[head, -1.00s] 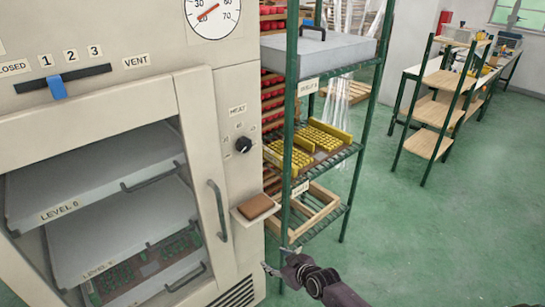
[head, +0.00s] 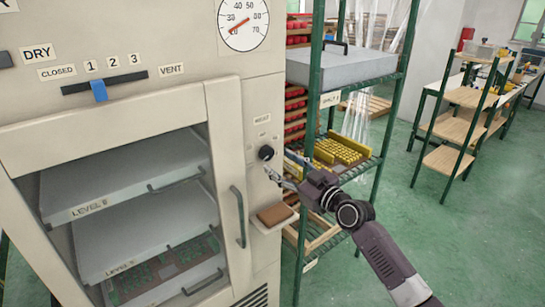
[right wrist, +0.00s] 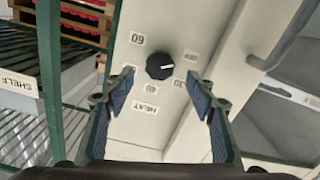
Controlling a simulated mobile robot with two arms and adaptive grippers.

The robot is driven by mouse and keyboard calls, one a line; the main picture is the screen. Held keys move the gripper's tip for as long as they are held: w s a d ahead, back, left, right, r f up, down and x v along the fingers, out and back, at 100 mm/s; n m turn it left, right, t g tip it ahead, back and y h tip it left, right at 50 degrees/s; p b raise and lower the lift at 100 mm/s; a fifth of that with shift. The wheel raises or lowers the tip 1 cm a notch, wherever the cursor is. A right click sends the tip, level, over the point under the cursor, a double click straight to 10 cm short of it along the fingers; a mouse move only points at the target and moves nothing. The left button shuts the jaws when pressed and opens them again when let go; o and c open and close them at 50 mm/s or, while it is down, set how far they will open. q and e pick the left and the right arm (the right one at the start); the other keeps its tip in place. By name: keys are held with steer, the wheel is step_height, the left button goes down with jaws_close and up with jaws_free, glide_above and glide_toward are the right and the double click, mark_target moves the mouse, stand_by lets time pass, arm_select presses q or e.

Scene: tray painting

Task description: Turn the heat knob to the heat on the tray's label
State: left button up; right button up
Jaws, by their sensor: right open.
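The heat knob (head: 266,153) is a small black knob on the cream oven's front, beside the door. In the right wrist view the knob (right wrist: 160,66) has a white mark pointing right, with small number labels around it and an upside-down HEAT label (right wrist: 145,108). My right gripper (head: 270,171) is just below and in front of the knob. In the right wrist view its open fingers (right wrist: 161,80) stand on either side of the knob, apparently apart from it. Level trays (head: 125,172) sit inside the oven; no heat value is readable on them. My left gripper is out of view.
A round dial (head: 243,22) with a red needle is above. A blue vent slider (head: 99,90) is at upper left. The door handle (head: 238,217) and a small ledge with a brown block (head: 274,214) are below the knob. A green shelf rack (head: 310,110) stands close right.

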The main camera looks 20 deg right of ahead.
mark_target(269, 155)
steer(key=shift+x, duration=2.65)
steer(key=shift+f, duration=0.1)
steer(key=c, duration=1.2)
steer(key=shift+o, duration=0.2)
